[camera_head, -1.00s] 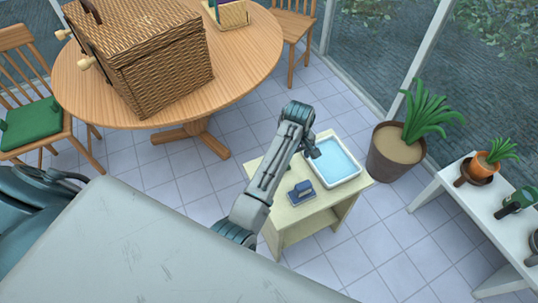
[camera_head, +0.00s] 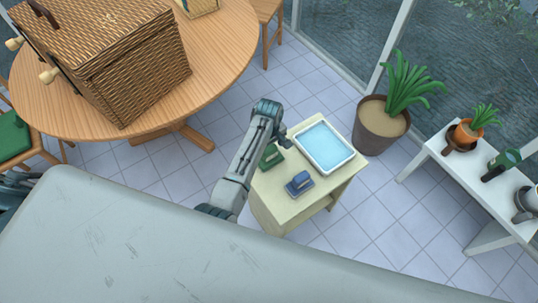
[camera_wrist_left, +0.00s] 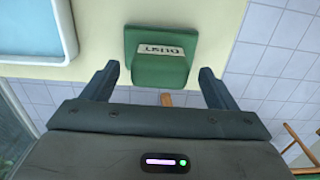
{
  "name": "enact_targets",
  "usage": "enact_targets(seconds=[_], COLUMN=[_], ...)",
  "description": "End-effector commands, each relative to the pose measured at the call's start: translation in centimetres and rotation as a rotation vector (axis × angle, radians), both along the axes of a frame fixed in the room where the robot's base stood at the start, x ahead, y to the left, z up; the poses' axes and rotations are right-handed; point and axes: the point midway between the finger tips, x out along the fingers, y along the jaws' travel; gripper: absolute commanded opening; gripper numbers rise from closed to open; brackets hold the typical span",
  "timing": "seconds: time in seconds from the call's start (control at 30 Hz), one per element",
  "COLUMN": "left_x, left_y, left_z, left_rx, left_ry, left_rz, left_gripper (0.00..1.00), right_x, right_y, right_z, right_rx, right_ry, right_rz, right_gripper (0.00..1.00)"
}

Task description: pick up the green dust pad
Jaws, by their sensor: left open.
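The green dust pad (camera_head: 271,157) lies on the small cream stand (camera_head: 283,209), just beside my left arm. It also shows in the left wrist view, a green block (camera_wrist_left: 160,70) with a white label reading DUST. My left gripper (camera_head: 287,139) is over the stand, between the pad and the tray in the head view. In the wrist view its two fingers (camera_wrist_left: 159,72) are spread wide and empty, with the pad's near part between the tips in the picture. I cannot tell the height gap. My right gripper is not in view.
A white tray with a light blue inside (camera_head: 350,164) and a blue pad (camera_head: 299,184) share the stand top. A round wooden table (camera_head: 225,50) with a wicker basket (camera_head: 110,60) stands at upper left. A potted plant (camera_head: 378,128) and white bench (camera_head: 470,181) are right.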

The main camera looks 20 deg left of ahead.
Motion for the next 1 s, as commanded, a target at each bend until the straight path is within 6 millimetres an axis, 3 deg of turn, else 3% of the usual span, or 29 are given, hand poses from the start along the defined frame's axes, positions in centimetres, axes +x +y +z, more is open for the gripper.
enact_targets(seconds=[0.2, 0.43, 0.47, 0.7, 1.0], left_x=[-0.1, -0.1, -0.1, -0.1, -0.1], left_y=[-0.1, -0.1, -0.1, -0.1, -0.1], left_z=[-2.4, -2.7, -2.7, -2.6, -2.5], left_rx=[0.001, 0.000, -0.001, 0.000, -0.001], left_ry=[0.001, -0.001, -0.001, 0.000, -0.001], left_rz=[-0.001, 0.000, 0.000, 0.000, -0.001], left_gripper=[0.80, 0.80, 0.78, 0.31, 0.29], right_x=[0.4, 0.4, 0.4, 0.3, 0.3], right_y=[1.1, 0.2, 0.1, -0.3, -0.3], right_z=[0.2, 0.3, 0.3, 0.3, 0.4], right_rx=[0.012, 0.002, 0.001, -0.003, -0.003], right_ry=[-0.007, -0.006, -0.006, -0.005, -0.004], right_rz=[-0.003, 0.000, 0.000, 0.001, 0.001], right_gripper=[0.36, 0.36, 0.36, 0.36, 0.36])
